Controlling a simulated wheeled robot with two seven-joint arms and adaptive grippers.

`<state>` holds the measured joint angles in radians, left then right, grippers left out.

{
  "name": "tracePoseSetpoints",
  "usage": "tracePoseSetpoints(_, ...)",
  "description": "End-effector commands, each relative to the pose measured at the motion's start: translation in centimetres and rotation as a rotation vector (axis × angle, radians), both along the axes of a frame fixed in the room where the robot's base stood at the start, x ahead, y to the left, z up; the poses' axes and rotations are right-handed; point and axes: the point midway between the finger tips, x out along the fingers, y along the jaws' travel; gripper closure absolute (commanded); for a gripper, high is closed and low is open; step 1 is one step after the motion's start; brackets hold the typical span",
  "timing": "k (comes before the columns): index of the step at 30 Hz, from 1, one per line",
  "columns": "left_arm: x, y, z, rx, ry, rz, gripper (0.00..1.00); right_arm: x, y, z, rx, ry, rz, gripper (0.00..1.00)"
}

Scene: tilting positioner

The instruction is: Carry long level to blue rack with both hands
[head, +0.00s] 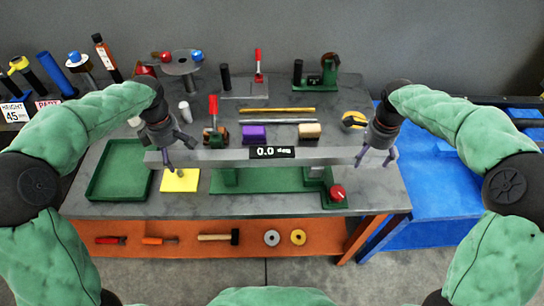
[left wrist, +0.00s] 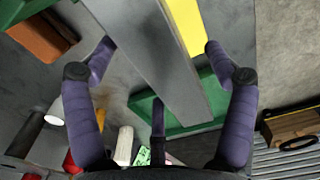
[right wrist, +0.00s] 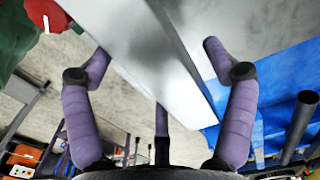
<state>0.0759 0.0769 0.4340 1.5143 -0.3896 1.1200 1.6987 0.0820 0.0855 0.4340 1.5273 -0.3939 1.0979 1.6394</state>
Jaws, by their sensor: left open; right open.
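The long level (head: 215,158) is a grey bar with a black "0.0" display, lying across above the green positioner (head: 255,182) at the front of the bench. My left gripper (head: 178,152) is open at the level's left end; in the left wrist view the level (left wrist: 150,50) passes between its spread fingers. My right gripper (head: 375,158) is open at the right end; the level (right wrist: 150,50) also runs between its fingers in the right wrist view. Whether any finger touches the level, I cannot tell. The blue rack (head: 440,180) stands right of the bench, partly behind my right arm.
A green tray (head: 119,196) and a yellow pad (head: 180,181) are at the bench's left front. A red knob (head: 337,192) sits at front right. Purple (head: 254,133) and tan (head: 309,130) blocks and yellow and grey rods lie behind the level. An orange shelf (head: 200,252) holds tools below.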

Motion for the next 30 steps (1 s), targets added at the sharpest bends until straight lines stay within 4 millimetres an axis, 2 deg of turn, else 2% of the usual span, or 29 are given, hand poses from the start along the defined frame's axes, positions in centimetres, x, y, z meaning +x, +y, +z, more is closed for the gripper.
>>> tracePoseSetpoints(1,0.0,0.0,0.0,0.0,0.0,0.0,0.16,0.0,0.0,0.0,0.0,0.0,0.0,0.16)
tracePoseSetpoints(10,0.0,0.0,0.0,0.0,0.0,0.0,1.0,0.0,0.0,0.0,0.0,0.0,0.0,1.0)
tracePoseSetpoints(23,0.1,0.0,0.5,0.0,-0.003,0.0,1.0,0.1,0.0,0.5,0.0,-0.004,-0.001,1.0)
tracePoseSetpoints(30,0.1,0.0,1.6,0.0,-0.003,0.0,1.0,0.1,0.0,1.7,0.0,-0.004,-0.001,1.0)
